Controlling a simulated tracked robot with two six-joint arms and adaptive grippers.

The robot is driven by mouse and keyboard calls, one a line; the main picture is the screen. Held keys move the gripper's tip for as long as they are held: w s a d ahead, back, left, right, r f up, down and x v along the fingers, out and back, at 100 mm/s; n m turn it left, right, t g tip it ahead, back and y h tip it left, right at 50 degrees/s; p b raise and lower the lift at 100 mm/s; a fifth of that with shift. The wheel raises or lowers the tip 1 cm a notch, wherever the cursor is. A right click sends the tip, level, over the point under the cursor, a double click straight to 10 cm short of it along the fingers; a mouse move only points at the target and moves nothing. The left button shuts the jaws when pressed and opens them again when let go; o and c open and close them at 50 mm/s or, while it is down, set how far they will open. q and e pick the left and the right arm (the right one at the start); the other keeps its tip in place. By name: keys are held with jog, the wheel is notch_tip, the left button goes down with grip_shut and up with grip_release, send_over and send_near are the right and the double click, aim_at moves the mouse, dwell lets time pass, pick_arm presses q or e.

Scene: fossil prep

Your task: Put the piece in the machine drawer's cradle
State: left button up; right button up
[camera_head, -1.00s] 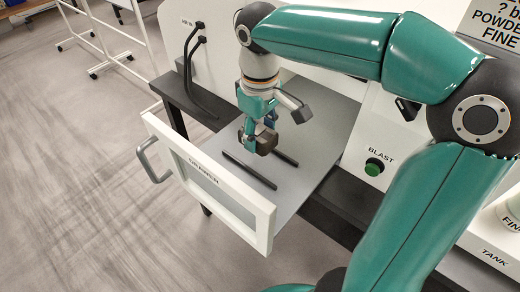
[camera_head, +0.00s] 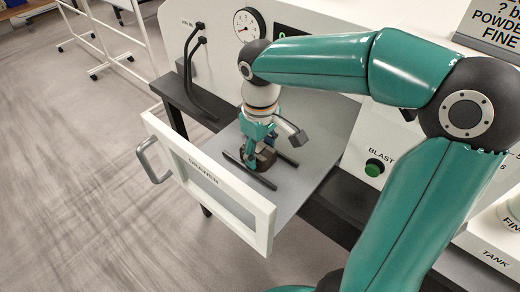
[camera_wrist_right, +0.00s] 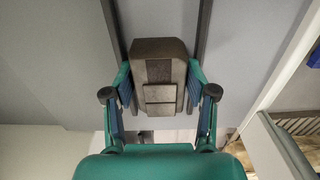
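The piece (camera_head: 266,162) is a small dark brown block, low between two dark parallel rails, the cradle (camera_head: 248,171), on the open drawer's grey floor. In the right wrist view the piece (camera_wrist_right: 160,70) lies lengthwise between the rails (camera_wrist_right: 203,30). My right gripper (camera_head: 259,146) points down over it. Its fingertips (camera_wrist_right: 159,82) close on both sides of the piece and appear to touch it. The gripper hides part of the piece in the head view, and I cannot tell whether its underside rests on the floor. My left gripper is out of view.
The drawer front (camera_head: 206,180) with its handle (camera_head: 150,160) faces left. The machine has a gauge (camera_head: 250,23), black hoses (camera_head: 190,62) and a green BLAST button (camera_head: 374,167). A tank stands at right. The drawer floor around the rails is clear.

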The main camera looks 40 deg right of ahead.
aim_at(260, 150)
jog(key=shift+o, duration=0.6)
jog(key=shift+r, duration=0.2)
notch_tip(260, 150, up, 12)
jog(key=shift+p, duration=0.35)
jog(key=shift+f, duration=0.1)
